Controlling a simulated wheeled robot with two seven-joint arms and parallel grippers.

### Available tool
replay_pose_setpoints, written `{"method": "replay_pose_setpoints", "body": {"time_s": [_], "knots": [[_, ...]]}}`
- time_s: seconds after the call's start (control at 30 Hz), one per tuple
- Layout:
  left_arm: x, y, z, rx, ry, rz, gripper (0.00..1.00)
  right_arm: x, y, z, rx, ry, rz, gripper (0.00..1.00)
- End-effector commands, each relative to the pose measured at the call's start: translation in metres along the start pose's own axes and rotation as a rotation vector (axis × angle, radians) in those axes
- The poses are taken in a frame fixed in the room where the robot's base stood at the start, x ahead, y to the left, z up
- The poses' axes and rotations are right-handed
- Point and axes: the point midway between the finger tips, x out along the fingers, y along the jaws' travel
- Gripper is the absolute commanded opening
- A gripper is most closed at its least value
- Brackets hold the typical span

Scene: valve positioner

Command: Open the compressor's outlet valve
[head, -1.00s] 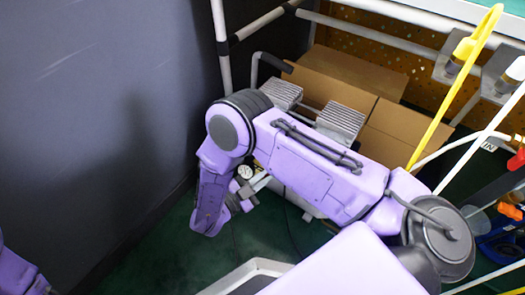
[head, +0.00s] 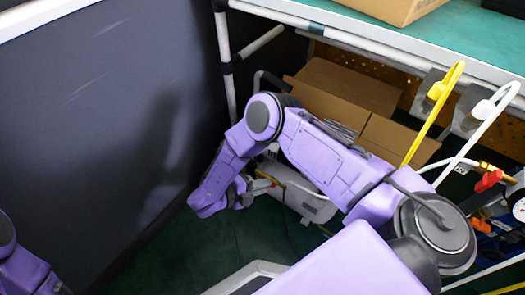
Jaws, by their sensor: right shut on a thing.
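The compressor (head: 305,203) stands on the floor below the table, a pale body mostly hidden behind my right arm. A brass-coloured fitting (head: 268,178) shows at its left end. My right gripper (head: 245,189) is at this end of the compressor, small in the head view and partly covered by my own wrist. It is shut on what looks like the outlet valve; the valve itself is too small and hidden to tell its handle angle. Of my left arm, only purple links show at the lower left edge; its gripper is out of view.
A dark wall (head: 100,120) stands close to the left. A cardboard box (head: 345,85) is behind the arm under the table (head: 385,38). Yellow (head: 430,120) and white hoses (head: 480,130) hang at the right, near a gauge (head: 519,208).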

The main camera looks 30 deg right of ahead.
Motion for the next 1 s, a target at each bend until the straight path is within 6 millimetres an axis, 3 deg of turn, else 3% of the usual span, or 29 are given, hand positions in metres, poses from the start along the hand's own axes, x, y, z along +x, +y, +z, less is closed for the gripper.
{"method": "replay_pose_setpoints", "body": {"time_s": [0.33,0.87,0.9,0.97,1.0], "knots": [[-0.0106,-0.0012,-0.0056,0.002,0.002,-0.001,0.43,-0.0001,-0.0014,-0.0002,0.117,-0.001,0.060,0.00],[-0.0111,-0.0012,-0.0061,0.002,0.003,-0.001,0.43,0.0002,-0.0007,0.0004,0.138,-0.002,0.069,0.00],[-0.0111,-0.0012,-0.0061,0.002,0.003,-0.001,0.43,0.0002,-0.0007,0.0004,0.138,-0.003,0.069,0.17],[-0.0111,-0.0012,-0.0061,0.002,0.003,-0.001,0.43,0.0002,-0.0007,0.0004,0.138,-0.002,0.069,0.36],[-0.0112,-0.0012,-0.0061,0.002,0.003,-0.001,0.43,0.0002,-0.0007,0.0003,0.137,-0.002,0.069,0.36]]}}
